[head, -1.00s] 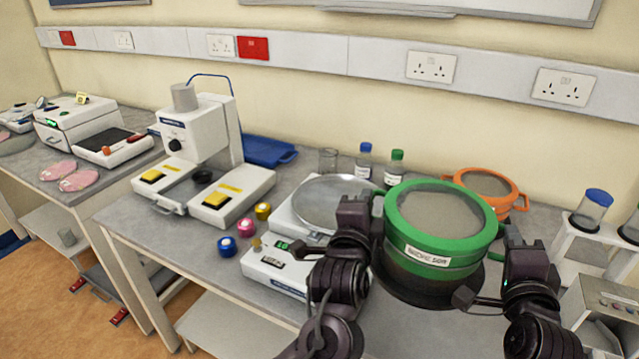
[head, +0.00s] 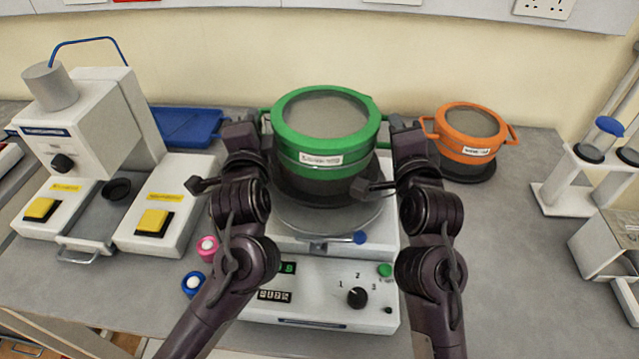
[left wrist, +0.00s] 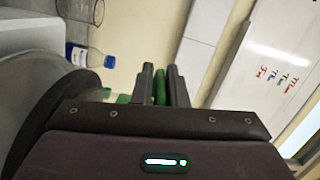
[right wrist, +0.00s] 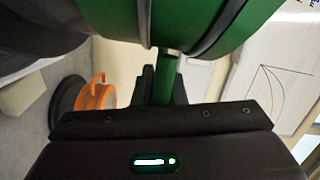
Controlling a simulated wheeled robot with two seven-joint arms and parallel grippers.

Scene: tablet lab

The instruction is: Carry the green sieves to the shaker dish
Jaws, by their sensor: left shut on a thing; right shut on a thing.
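The green sieves (head: 325,155), a round stack with a grey mesh top, a white label and a dark lower part, are upright over the shaker dish (head: 335,218). The stack hides most of the dish; whether they touch I cannot tell. The silver dish sits on the white shaker (head: 320,290). My left gripper (head: 264,128) is shut on the stack's left handle; the green handle (left wrist: 160,86) shows between its fingers in the left wrist view. My right gripper (head: 388,128) is shut on the right handle (right wrist: 164,82), seen in the right wrist view.
Orange sieves (head: 470,132) stand on a dark round base to the right. A white machine (head: 85,150) with yellow buttons and a blue tray (head: 187,127) are at the left. Pink (head: 207,247) and blue (head: 194,284) pots stand left of the shaker. A white rack (head: 575,180) is far right.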

